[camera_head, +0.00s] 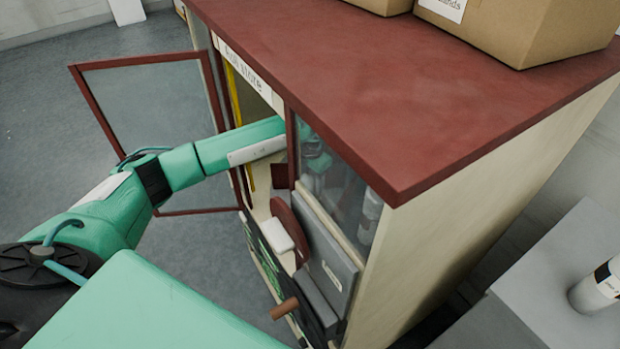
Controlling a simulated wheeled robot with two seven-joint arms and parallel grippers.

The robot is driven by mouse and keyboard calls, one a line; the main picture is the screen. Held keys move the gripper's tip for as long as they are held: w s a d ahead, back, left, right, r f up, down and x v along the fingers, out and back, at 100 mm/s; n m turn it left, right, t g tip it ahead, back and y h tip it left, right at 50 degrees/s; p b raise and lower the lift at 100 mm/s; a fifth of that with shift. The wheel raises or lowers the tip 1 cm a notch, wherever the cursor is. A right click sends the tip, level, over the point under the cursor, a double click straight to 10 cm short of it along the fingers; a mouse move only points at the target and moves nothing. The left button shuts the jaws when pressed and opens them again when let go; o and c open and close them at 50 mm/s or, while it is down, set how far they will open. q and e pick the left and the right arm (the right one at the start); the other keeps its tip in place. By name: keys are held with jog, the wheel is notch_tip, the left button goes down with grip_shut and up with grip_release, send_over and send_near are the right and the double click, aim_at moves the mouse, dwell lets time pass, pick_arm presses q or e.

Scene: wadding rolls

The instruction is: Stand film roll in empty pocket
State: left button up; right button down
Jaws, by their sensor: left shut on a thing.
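The cabinet (430,110) has a dark red top and a "store" label on its front edge. My left arm enters its open left side, and my left gripper (314,152) shows dimly behind the glass of the closed right door. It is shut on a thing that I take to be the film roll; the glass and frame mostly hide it. A pale roll (370,218) stands behind the same glass near the cabinet's right corner. Pockets inside cannot be made out. My right gripper is not in view.
The left glass door (150,95) is swung open beside my arm. Cardboard boxes (515,30) sit on the cabinet top. Grey and red items (325,255) are at the lower front. A white cylinder (597,287) rests on a grey block (555,265) at right.

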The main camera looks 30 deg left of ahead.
pick_arm(q)
jog(key=o, duration=1.5)
notch_tip(320, 180, up, 12)
jog(key=b, duration=0.3)
jog(key=shift+f, duration=0.25)
jog(key=shift+r, duration=0.4)
